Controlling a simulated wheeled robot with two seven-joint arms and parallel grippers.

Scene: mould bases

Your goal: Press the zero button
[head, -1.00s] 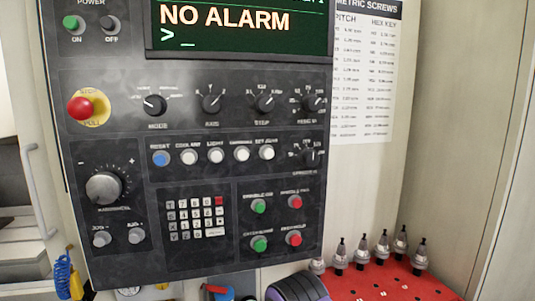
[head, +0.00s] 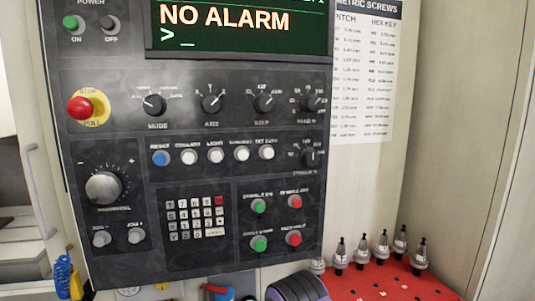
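The dark control panel (head: 110,165) fills the middle of the head view, facing me. A row of round buttons crosses it: a blue reset button (head: 160,158) and several white ones. The rightmost white button (head: 267,152) has a blurred label that may read set zero. Below is a keypad (head: 195,218) with small pale keys and one red key; the key marks are too small to read surely. Neither of my grippers shows in this view, and nothing covers the buttons.
A red emergency stop (head: 80,108) sticks out at the panel's left. Green and red buttons (head: 260,244) sit right of the keypad. The screen (head: 240,28) reads NO ALARM. A red rack (head: 380,285) with several metal tool holders (head: 361,250) stands at lower right.

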